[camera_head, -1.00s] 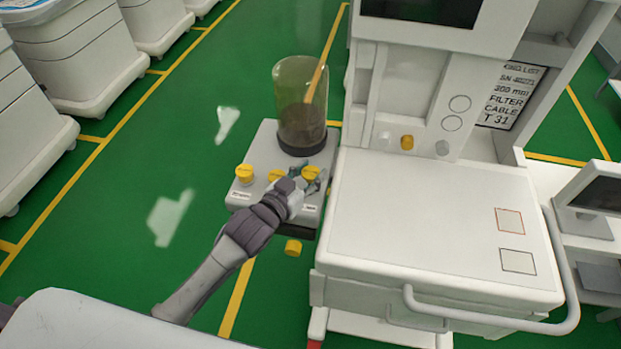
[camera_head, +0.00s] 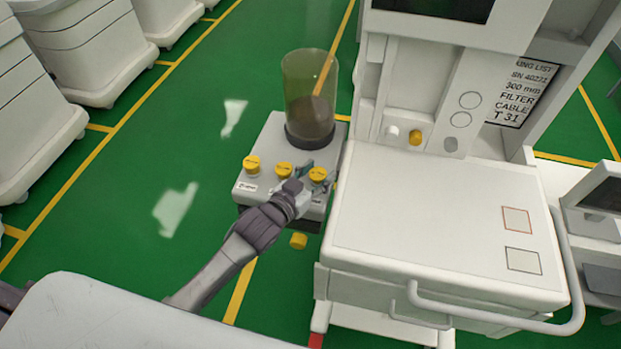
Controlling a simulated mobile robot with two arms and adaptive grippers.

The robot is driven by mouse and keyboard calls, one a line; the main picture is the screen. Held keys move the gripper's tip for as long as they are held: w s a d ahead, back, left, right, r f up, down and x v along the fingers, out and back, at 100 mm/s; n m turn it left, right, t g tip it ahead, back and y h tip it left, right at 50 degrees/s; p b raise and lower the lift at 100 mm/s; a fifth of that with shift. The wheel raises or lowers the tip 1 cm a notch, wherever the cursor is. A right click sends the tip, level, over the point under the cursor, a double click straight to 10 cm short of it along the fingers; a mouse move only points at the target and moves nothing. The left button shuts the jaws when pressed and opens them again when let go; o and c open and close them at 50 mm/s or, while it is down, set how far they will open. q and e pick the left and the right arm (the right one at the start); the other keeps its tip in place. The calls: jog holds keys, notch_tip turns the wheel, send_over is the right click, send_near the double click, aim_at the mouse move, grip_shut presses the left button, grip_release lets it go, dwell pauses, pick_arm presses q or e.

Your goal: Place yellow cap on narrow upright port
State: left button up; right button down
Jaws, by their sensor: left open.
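Several yellow caps show on the white block with the clear cylinder: a left cap (camera_head: 252,163), a middle cap (camera_head: 283,169) and a right cap (camera_head: 317,174). Another yellow cap (camera_head: 298,240) shows low at the block's front. My left gripper (camera_head: 319,182) is open at the right cap, with its fingers close around or beside it. I cannot tell whether they touch it. Below the right cap, the gripper hides part of the block. I cannot make out a bare narrow upright port on the block. My right gripper is not in view.
The clear cylinder (camera_head: 309,95) stands on the block (camera_head: 276,135) just behind the caps. The white cart (camera_head: 440,215) is close on the right, with a yellow knob (camera_head: 415,137) on its upright panel. Green floor (camera_head: 120,215) is free on the left.

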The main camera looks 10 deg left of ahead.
pick_arm(q)
jog(key=b+v, duration=0.1)
jog(key=v, duration=1.1)
